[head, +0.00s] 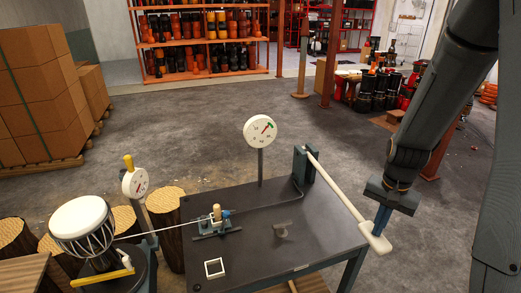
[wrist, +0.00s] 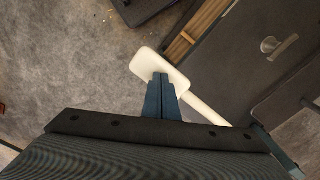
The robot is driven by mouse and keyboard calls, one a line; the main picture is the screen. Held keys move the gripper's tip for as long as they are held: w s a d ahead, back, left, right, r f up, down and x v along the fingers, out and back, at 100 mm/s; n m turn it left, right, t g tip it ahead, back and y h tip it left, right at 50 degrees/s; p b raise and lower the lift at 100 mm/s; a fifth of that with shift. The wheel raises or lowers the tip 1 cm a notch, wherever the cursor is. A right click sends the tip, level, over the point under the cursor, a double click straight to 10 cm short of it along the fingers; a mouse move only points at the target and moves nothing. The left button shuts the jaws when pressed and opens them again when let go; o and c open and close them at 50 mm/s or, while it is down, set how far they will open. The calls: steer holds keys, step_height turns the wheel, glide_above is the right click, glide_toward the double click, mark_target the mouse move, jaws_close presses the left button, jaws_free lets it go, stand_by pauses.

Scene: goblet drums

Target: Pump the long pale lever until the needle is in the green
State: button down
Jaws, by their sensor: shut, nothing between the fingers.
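The long pale lever (head: 340,188) slopes from a dark upright bracket (head: 304,166) on the bench down to a wide paddle end beyond the bench's right edge. The paddle (wrist: 158,67) also shows in the wrist view. My gripper (head: 378,232) is shut with nothing in it, its blue fingertips (wrist: 161,78) over the paddle. I cannot tell whether they touch it. The round white gauge (head: 260,131) stands on a post at the bench's back. Its red needle points to the upper right, near a small green mark; whether it lies in the green is too small to tell.
The dark bench (head: 270,235) holds a small clamp device (head: 216,221) and a white square frame (head: 215,268). At left stand a white-headed goblet drum (head: 80,220) and a smaller gauge (head: 135,182). Floor right of the bench is open.

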step_height(320, 180, up, 11)
steer(key=p, duration=0.5)
steer(key=shift+s+f, duration=0.2)
steer(key=shift+s, duration=0.15)
steer(key=shift+d, duration=0.1)
step_height(320, 180, up, 5)
steer(key=s+a+f+n+b, duration=0.3)
steer(key=a+f+n+b, duration=0.1)
steer(key=a+f+b, duration=0.1)
steer(key=s+a+f+n+t+b, duration=0.1)
steer(key=s+a+f+n+b, duration=0.3)
steer(key=a, duration=0.4)
steer(key=shift+f+b, duration=0.85)
steer(key=shift+b, duration=0.3)
stand_by(0.4)
